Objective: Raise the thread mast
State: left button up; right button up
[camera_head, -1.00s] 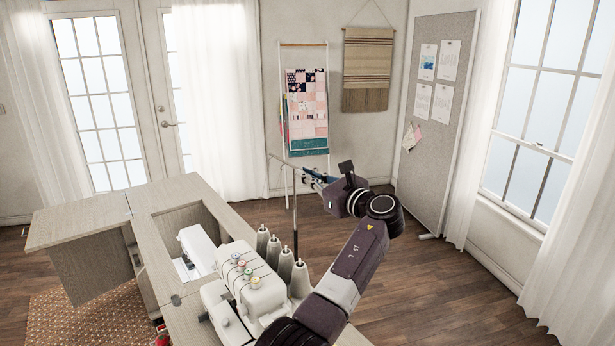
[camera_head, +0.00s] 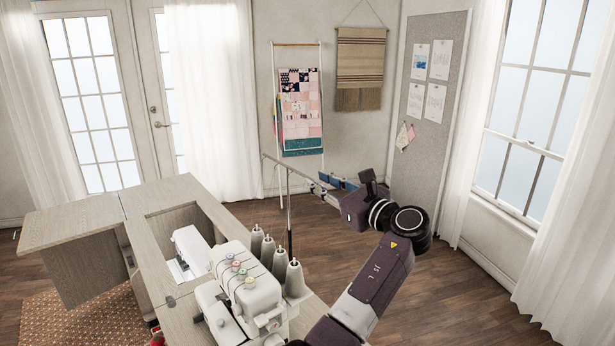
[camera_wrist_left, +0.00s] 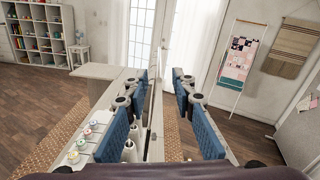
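The thread mast (camera_head: 289,213) is a thin dark upright rod with a thin crossbar at its top. It stands behind the white overlock machine (camera_head: 245,291) and its grey thread cones (camera_head: 280,263). My left gripper (camera_head: 318,187) is just right of the mast's upper part in the head view. In the left wrist view the gripper (camera_wrist_left: 163,85) has its blue-padded fingers spread apart. The thin mast (camera_wrist_left: 155,110) shows in the gap, closer to the left finger. No contact is clear. My right gripper is out of view.
The wooden sewing cabinet (camera_head: 85,222) has an opening with a white machine (camera_head: 190,250) beside the overlock. A blanket ladder (camera_head: 322,110) and a pinboard (camera_head: 437,150) stand at the back. The floor right of the cabinet is free.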

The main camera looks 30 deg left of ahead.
pick_arm(q)
jog(key=shift+v, duration=2.15)
